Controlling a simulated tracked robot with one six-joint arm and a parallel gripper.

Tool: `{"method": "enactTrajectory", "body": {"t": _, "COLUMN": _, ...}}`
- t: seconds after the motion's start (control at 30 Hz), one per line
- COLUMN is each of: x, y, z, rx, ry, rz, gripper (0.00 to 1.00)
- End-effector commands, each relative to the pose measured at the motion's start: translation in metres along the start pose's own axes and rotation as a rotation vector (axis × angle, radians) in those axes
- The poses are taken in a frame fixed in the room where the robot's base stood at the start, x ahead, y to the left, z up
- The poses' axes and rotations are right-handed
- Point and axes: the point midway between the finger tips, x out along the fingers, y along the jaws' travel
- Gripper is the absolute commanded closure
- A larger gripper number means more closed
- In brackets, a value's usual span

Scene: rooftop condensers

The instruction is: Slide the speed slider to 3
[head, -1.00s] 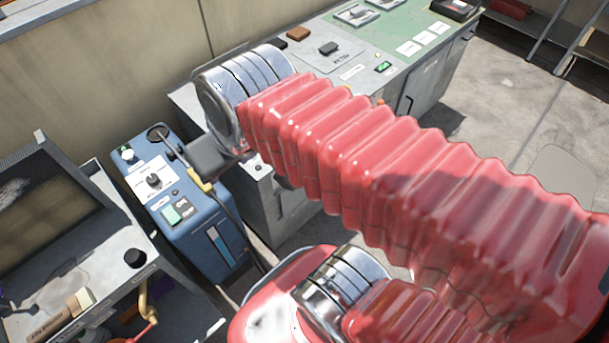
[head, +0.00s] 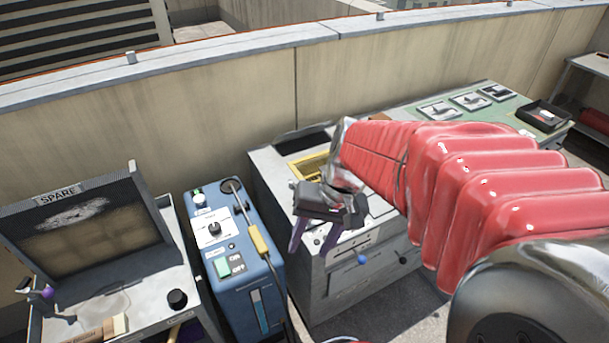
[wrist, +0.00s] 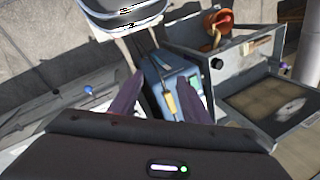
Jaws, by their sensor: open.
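A blue ball-shaped knob (head: 362,259) sits on the front of the grey cabinet (head: 330,290), by a pale marked plate. It also shows at the left of the wrist view (wrist: 88,90). It may be the speed slider's handle, but I cannot read a label. My gripper (head: 316,240) is open and empty, with its purple fingers pointing down over the cabinet's near left part. It is up and left of the knob in the head view. In the wrist view the fingers (wrist: 166,78) stand apart, with the blue unit beyond them.
A blue unit (head: 265,315) with a dial, buttons and a cable with a yellow sleeve stands left of the cabinet. A bench with a "SPARE" screen (head: 85,225) is farther left. A green-topped bench (head: 425,122) with several switches stands right. A parapet wall runs behind.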

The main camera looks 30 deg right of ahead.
Motion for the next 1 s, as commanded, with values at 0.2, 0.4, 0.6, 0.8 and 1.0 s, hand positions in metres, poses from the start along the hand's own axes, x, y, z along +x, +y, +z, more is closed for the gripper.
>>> {"method": "enactTrajectory", "body": {"t": 0.2, "x": 0.017, "y": 0.015, "z": -0.012, "rx": 0.128, "ry": -0.086, "rz": -0.07, "gripper": 0.57}}
{"method": "enactTrajectory", "body": {"t": 0.4, "x": 0.031, "y": 0.029, "z": -0.023, "rx": 0.24, "ry": -0.154, "rz": -0.143, "gripper": 0.57}}
{"method": "enactTrajectory", "body": {"t": 0.6, "x": 0.045, "y": 0.044, "z": -0.034, "rx": 0.353, "ry": -0.215, "rz": -0.224, "gripper": 0.57}}
{"method": "enactTrajectory", "body": {"t": 0.8, "x": 0.059, "y": 0.06, "z": -0.046, "rx": 0.465, "ry": -0.267, "rz": -0.313, "gripper": 0.57}}
{"method": "enactTrajectory", "body": {"t": 1.0, "x": 0.073, "y": 0.079, "z": -0.057, "rx": 0.578, "ry": -0.311, "rz": -0.41, "gripper": 0.57}}
